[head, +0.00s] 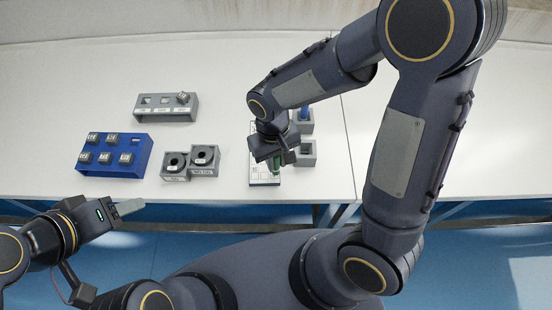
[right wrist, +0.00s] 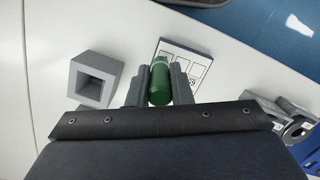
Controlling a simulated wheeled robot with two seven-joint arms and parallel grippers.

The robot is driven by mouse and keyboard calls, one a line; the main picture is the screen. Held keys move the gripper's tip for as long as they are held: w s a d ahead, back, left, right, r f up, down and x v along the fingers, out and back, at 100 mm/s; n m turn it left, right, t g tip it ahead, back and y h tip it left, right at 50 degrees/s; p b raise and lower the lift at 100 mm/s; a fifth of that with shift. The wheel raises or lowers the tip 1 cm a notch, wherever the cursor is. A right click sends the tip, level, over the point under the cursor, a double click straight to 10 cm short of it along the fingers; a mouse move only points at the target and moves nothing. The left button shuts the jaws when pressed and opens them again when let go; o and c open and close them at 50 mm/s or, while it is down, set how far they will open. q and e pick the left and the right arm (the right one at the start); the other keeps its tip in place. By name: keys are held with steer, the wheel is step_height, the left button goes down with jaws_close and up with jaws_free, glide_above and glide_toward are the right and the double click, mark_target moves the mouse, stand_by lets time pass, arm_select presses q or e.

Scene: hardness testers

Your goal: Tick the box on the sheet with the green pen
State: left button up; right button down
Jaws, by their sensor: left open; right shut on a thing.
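The green pen (right wrist: 160,84) is held between the fingers of my right gripper (right wrist: 160,92), which is shut on it. In the head view the pen (head: 275,164) shows below my right gripper (head: 276,158), over the white sheet (head: 263,179). The sheet (right wrist: 188,60) has several printed boxes and lies beyond the pen in the right wrist view. The pen's tip is hidden, so I cannot tell whether it touches the sheet. My left gripper (head: 128,207) is open and empty, in front of the table's near edge.
A grey square holder (head: 306,153) with an empty hole stands right of the sheet; another holds a blue pen (head: 305,114). Left are two grey round-holed blocks (head: 204,160), a blue tray of blocks (head: 118,170) and a grey rack (head: 160,115). The table's left (head: 60,100) is clear.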

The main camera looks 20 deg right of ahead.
steer(key=shift+r+p, duration=2.4)
steer(key=shift+r, duration=0.65)
